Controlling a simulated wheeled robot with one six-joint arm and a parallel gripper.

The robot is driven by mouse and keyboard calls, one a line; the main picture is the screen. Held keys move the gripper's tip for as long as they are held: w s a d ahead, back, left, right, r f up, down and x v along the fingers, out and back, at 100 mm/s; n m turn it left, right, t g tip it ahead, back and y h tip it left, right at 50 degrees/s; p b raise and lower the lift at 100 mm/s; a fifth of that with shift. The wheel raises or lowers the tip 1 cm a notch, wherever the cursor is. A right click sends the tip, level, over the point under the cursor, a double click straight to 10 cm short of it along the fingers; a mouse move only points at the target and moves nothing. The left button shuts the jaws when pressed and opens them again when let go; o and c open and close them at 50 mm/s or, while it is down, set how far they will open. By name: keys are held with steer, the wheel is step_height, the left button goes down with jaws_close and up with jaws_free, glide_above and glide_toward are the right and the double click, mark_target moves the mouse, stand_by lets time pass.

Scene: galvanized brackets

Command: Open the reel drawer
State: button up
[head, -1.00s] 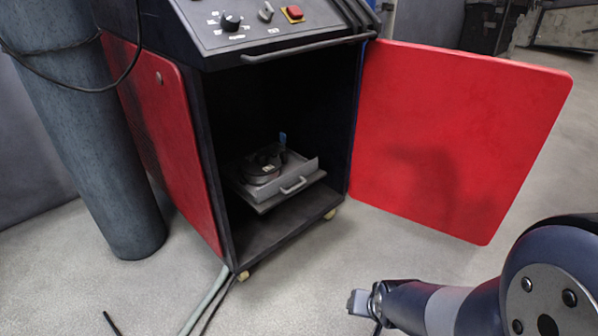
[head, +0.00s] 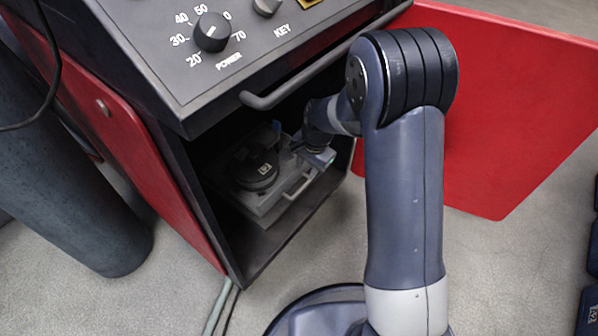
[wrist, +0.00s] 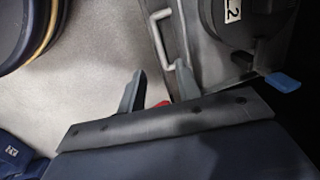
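The reel drawer (head: 268,212) is a grey metal tray low inside the dark cabinet, with a dark reel (head: 255,172) in it. Its bar handle (head: 298,188) is on the front; it also shows in the wrist view (wrist: 163,38). My gripper (head: 320,158) reaches into the cabinet's right side, near the drawer's right front corner. In the wrist view its two grey fingers (wrist: 160,86) are apart with nothing held between them. The handle lies just ahead of the fingertips, its near end close to the right finger. Whether they touch is unclear.
The cabinet's red door (head: 520,110) stands open at the right, behind my arm. A push bar (head: 310,75) and control panel overhang the opening. A grey cylinder (head: 75,190) stands at the left. Bare floor lies in front.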

mark_target(301, 189)
steer(key=f+b, duration=0.1)
steer(key=f, duration=0.2)
steer(key=a+f+b, duration=0.1)
steer(key=f, duration=0.2)
steer(key=w+f+b, duration=0.1)
steer(key=f, duration=0.3)
steer(key=shift+a+f+b, duration=0.1)
steer(key=shift+a+b, duration=0.1)
steer(key=shift+b, duration=0.2)
steer(key=shift+c, duration=0.2)
jaws_close()
